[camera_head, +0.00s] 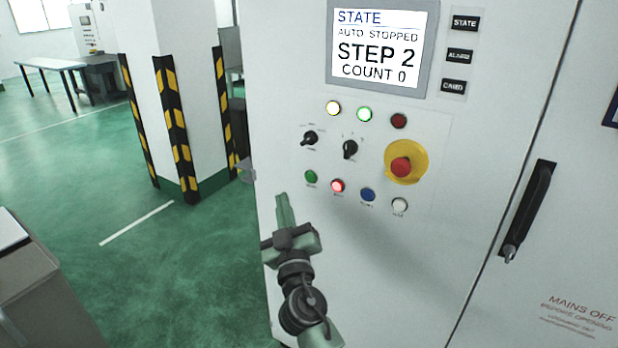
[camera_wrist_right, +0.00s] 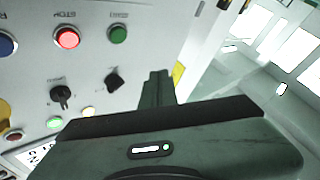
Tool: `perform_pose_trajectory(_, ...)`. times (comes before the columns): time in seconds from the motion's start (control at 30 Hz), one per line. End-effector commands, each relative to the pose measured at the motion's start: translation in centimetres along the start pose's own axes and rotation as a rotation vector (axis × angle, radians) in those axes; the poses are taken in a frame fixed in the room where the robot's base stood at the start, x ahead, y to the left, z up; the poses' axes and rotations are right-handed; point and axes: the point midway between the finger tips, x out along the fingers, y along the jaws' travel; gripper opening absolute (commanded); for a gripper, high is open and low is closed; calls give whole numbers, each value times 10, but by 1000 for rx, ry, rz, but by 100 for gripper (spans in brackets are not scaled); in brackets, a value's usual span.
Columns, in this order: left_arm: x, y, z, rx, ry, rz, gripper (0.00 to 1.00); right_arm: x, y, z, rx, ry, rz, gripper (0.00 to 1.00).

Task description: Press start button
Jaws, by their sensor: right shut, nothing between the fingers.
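The control panel on a white cabinet (camera_head: 460,250) carries a green button (camera_head: 311,176), unlit, at the left end of its lower row. Its label is too small to read. The green button also shows in the right wrist view (camera_wrist_right: 118,33), beside a lit red button (camera_wrist_right: 67,37) labelled STOP. The red button is right of the green one in the head view (camera_head: 337,185). My right gripper (camera_head: 282,197) is shut and empty, below and left of the green button, apart from it. Its fingertips (camera_wrist_right: 158,78) show in the right wrist view. My left gripper is not in view.
A screen (camera_head: 378,45) reads AUTO STOPPED, STEP 2, COUNT 0. Near the green button are two black selector knobs (camera_head: 350,149), a blue button (camera_head: 367,194) and a red emergency stop (camera_head: 401,167) on yellow. A striped pillar (camera_head: 178,130) stands left; green floor (camera_head: 150,260) is open there.

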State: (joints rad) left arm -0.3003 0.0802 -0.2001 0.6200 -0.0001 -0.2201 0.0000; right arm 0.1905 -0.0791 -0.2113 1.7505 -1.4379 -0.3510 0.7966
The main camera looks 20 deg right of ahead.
Motion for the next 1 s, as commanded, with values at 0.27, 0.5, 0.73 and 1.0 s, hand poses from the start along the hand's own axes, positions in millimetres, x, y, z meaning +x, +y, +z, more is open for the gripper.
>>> perform_pose_trajectory(0.27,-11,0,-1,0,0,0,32,28,22,19,-6,-1,1,0)
perform_pose_trajectory(0.5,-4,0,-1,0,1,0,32,46,34,35,-2,0,1,0)
perform_pose_trajectory(0.73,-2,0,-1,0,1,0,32,53,39,39,-1,0,0,0)
perform_pose_trajectory(1.0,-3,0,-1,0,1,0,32,53,39,39,-1,0,0,0)
